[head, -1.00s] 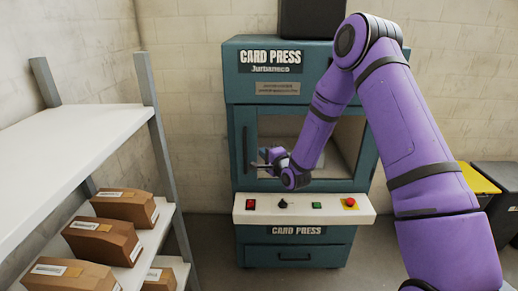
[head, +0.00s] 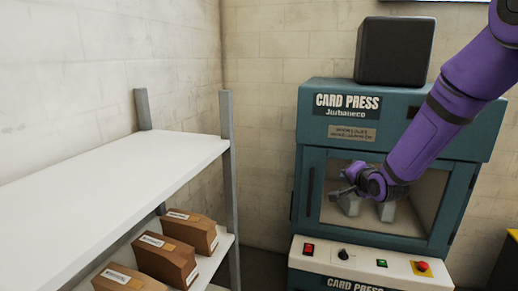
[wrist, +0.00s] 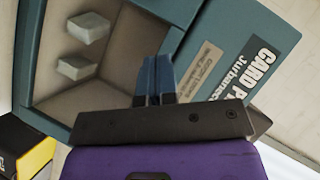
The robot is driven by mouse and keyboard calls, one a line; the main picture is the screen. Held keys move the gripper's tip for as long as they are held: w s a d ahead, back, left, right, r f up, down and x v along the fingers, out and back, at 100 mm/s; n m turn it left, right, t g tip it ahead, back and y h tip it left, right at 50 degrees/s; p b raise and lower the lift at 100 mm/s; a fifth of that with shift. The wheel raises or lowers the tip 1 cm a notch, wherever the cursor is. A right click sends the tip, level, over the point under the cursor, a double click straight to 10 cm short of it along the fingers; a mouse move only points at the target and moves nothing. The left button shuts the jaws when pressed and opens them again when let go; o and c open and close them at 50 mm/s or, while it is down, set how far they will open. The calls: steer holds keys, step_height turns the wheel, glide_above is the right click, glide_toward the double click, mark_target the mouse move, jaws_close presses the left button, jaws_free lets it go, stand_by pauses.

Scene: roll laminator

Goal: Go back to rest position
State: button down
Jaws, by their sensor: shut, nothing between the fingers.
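My purple arm reaches in from the upper right of the head view. My gripper (head: 345,183) is in front of the window of the teal card press (head: 312,132). It also shows in the wrist view (wrist: 153,62), with its blue fingers together and nothing between them. Two pale blocks sit in the chamber, one (head: 350,204) left of the other (head: 387,211) in the head view. They also show at the upper left of the wrist view (wrist: 88,27). I cannot tell whether a clear pane covers the window.
A white shelf (head: 110,180) on grey posts stands at the left, with several brown boxes (head: 168,260) on its lower level. The control panel (head: 330,254) has a red knob (head: 422,266). A black box (head: 395,50) sits on the press. Open space lies between shelf and press.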

steer(key=s+d+r+n+g+h, duration=0.25)
steer(key=s+r+n+g, duration=0.2)
steer(key=s+r, duration=1.05)
steer(key=s+n+g, duration=0.4)
steer(key=s+n, duration=0.1)
steer(key=s, duration=2)
steer(key=shift+s+d+r, duration=0.15)
steer(key=shift+d+r, duration=0.05)
steer(key=shift+r, duration=0.25)
steer(key=c, duration=1.8)
jaws_free()
